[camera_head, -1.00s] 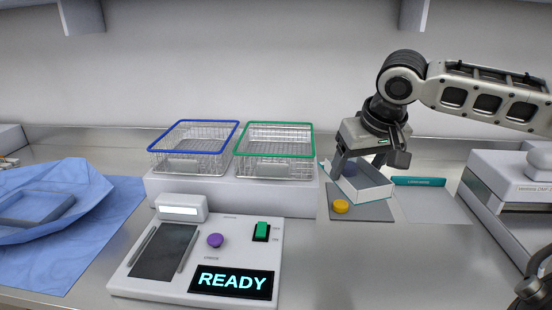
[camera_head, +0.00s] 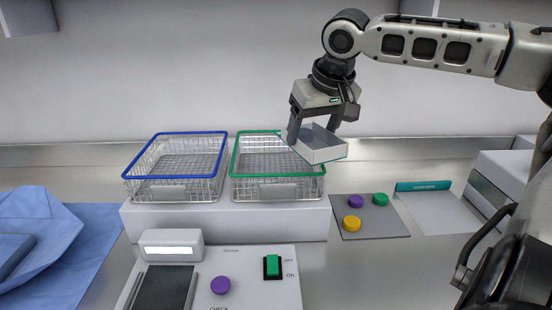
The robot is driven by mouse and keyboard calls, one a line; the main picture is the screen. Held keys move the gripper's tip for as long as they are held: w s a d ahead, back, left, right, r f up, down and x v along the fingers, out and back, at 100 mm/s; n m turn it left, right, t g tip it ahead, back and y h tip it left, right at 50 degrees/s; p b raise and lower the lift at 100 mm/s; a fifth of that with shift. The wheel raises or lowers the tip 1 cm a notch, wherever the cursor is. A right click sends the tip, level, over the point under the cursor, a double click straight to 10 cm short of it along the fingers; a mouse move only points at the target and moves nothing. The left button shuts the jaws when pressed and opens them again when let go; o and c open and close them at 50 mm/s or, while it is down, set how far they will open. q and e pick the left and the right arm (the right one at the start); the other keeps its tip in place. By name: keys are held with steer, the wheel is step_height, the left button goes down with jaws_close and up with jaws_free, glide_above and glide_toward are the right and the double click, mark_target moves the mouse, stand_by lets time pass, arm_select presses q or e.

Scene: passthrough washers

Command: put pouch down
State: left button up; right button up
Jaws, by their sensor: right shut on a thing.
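My right gripper (camera_head: 314,136) points down at the right rear and is shut on the pouch (camera_head: 326,156). The pouch is a pale, box-like packet with a thin teal edge. It is tilted, held in the air in front of the back wall, and overlaps the right rear part of the green-rimmed wire basket (camera_head: 278,189) in the picture. The fingers hide part of the pouch, and I cannot tell if it touches the basket. My left gripper is not in view.
A blue-rimmed basket (camera_head: 175,192) stands left of the green-rimmed one on a white block (camera_head: 226,221). A grey mat (camera_head: 381,225) with yellow, purple and green knobs lies right. A control panel (camera_head: 254,256) stands in front. Blue cloth (camera_head: 61,232) lies far left.

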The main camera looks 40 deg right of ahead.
steer(key=w+f, duration=0.1)
steer(key=w, duration=0.3)
steer(key=w+f, duration=0.1)
steer(key=shift+w+d+f+p, duration=0.35)
steer(key=shift+w+p, duration=0.05)
steer(key=w+f, duration=0.4)
steer(key=f, duration=0.1)
steer(key=shift+w+d+f, duration=0.25)
steer(key=shift+w, duration=0.15)
steer(key=shift+w+f, duration=0.15)
steer(key=shift+w+f+p, duration=0.1)
steer(key=shift+f+p, duration=0.2)
steer(key=shift+f, duration=1.3)
steer(key=shift+f, duration=0.1)
steer(key=o, duration=1)
